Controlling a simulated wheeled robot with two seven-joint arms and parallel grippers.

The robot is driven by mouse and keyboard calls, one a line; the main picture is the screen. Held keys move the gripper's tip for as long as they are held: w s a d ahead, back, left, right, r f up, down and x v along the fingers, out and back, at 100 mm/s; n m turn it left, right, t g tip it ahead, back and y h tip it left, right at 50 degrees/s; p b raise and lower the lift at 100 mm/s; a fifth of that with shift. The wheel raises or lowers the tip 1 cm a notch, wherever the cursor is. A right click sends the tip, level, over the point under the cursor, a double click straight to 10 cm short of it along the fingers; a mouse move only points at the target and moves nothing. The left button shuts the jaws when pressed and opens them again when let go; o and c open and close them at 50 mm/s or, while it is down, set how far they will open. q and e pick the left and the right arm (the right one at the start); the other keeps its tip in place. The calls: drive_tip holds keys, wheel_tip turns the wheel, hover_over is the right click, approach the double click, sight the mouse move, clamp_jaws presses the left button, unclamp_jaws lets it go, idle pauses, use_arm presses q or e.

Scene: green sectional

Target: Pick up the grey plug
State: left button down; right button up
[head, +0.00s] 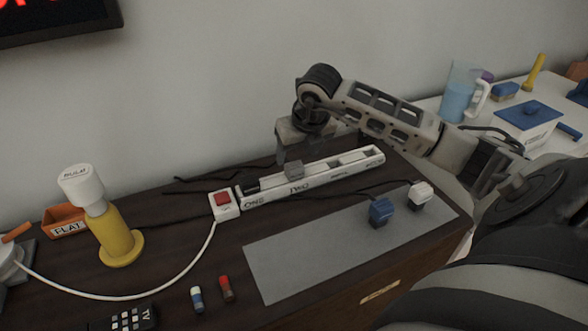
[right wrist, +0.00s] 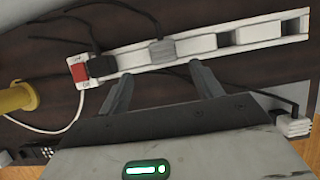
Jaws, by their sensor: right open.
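The grey plug (head: 294,169) sits in a socket of the long white power strip (head: 345,168), left of the strip's middle. It also shows in the right wrist view (right wrist: 162,51), with a black plug (right wrist: 102,66) to its left. My right gripper (head: 300,150) is just above and behind the strip in the head view, and partly hides itself there. In the right wrist view its two fingers (right wrist: 162,80) are apart and empty, one to each side of the grey plug's line. I cannot tell the exact height gap. My left gripper is not in view.
A red switch (head: 223,199) is at the strip's left end. A yellow-based bulb holder (head: 118,243) stands at left. Black cables lie behind the strip.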

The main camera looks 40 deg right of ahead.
sight(295, 166)
drive_tip(key=x, duration=0.8)
drive_tip(key=shift+s+d+p, duration=0.1)
drive_tip(key=shift+d+p, duration=0.15)
drive_tip(key=shift+p, duration=0.05)
drive_tip(key=shift+r, duration=0.1)
drive_tip(key=c, duration=1.1)
